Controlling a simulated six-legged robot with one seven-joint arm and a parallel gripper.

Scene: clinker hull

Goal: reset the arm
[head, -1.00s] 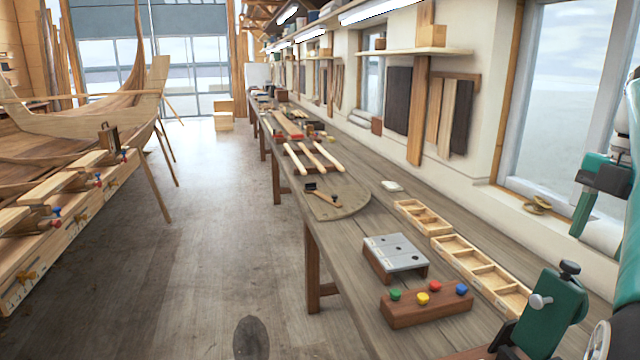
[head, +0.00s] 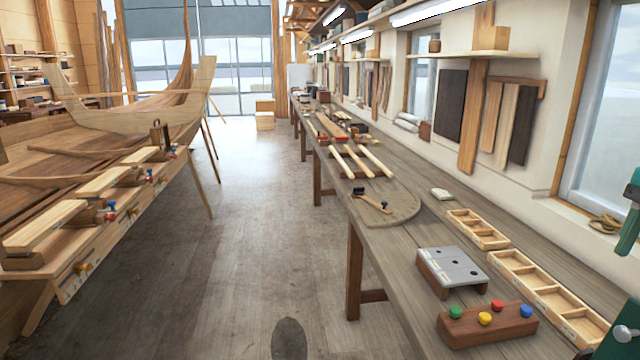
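Teal and dark parts (head: 630,215) show at the right edge of the head view, in front of the window wall, cut off by the frame. They look like part of my arm, but I cannot make out fingertips on them. My gripper cannot be seen, nor whether anything is held. A green block with a metal knob (head: 625,334) stands at the lower right corner, also cut off.
The long workbench (head: 400,275) carries a peg block (head: 487,324) with coloured knobs, a grey-topped block (head: 452,268), wooden trays (head: 545,290) and a mallet (head: 375,203) on a board. A boat hull (head: 100,180) stands left. The floor (head: 240,240) between is clear.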

